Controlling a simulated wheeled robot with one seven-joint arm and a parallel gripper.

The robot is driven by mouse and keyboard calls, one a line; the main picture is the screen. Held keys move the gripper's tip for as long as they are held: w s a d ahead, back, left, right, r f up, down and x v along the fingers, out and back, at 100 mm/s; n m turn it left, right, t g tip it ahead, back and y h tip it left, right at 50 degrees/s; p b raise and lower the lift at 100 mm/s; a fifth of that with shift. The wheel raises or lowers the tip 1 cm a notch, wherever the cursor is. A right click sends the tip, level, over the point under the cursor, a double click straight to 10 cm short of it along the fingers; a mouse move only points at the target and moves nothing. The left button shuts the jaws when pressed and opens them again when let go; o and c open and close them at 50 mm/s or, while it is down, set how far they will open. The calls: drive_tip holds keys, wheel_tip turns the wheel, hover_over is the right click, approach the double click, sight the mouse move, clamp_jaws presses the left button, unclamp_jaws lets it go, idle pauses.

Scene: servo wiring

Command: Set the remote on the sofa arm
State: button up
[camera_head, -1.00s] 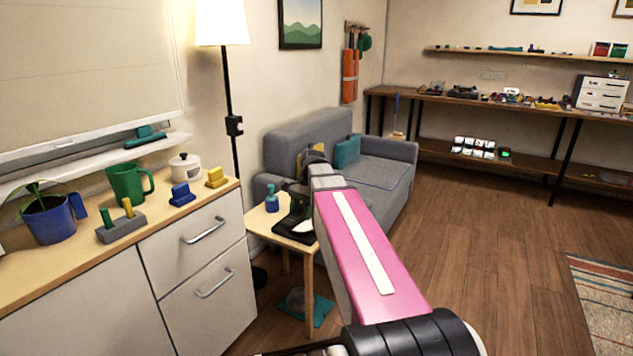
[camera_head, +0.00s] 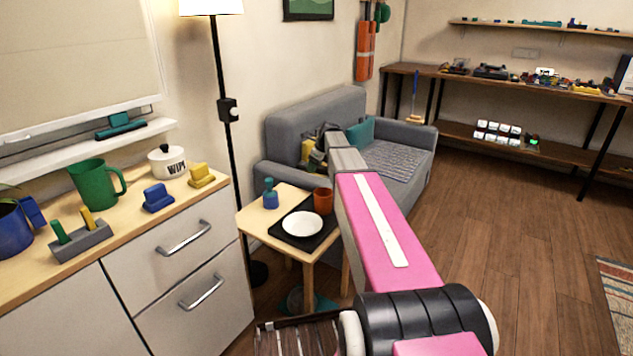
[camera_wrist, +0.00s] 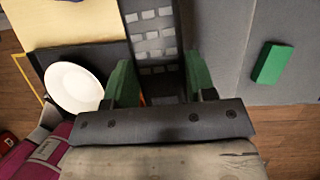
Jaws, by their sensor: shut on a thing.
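The remote (camera_wrist: 151,35) is dark with rows of pale grey buttons. In the wrist view it lies between the green fingers of my gripper (camera_wrist: 160,75), which is shut on it. In the head view my gripper (camera_head: 318,153) is dark, partly hidden by my arm, and appears over the near end of the grey sofa (camera_head: 310,115). The near sofa arm (camera_head: 283,174) shows behind the side table, partly covered by my arm. Grey sofa upholstery (camera_wrist: 225,40) also shows right of the remote in the wrist view. I cannot tell whether the remote touches the sofa.
The side table (camera_head: 258,224) holds a blue bottle (camera_head: 270,195), a dark tray with a white plate (camera_head: 302,223), and a brown cup (camera_head: 323,200). A green block (camera_wrist: 271,63) shows against the sofa grey. A floor lamp (camera_head: 228,110) stands left.

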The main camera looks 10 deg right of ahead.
drive_tip(key=shift+w+d+f+m, duration=0.15)
drive_tip(key=shift+w+m, duration=0.15)
drive_tip(key=shift+w, duration=0.35)
drive_tip(key=shift+w+d+f, duration=0.1)
drive_tip(key=shift+w+d, duration=0.1)
drive_tip(key=shift+d, duration=0.05)
drive_tip(key=d+f, duration=0.2)
drive_tip(key=d, duration=0.1)
drive_tip(key=w+d+f, duration=0.1)
drive_tip(key=d+f, duration=0.1)
drive_tip(key=d, duration=0.2)
drive_tip(key=d+f, duration=0.2)
drive_tip(key=d, duration=0.2)
drive_tip(key=shift+w+f, duration=0.3)
drive_tip(key=shift+f, duration=0.1)
drive_tip(key=shift+d+f, duration=0.1)
drive_tip(key=shift+f, duration=1.9)
drive_tip(key=shift+f, duration=0.1)
drive_tip(key=o, duration=0.9)
drive_tip(key=shift+o, duration=0.2)
drive_tip(key=v, duration=1.2)
drive_tip(key=shift+s+a, duration=0.15)
drive_tip(key=shift+a, duration=0.1)
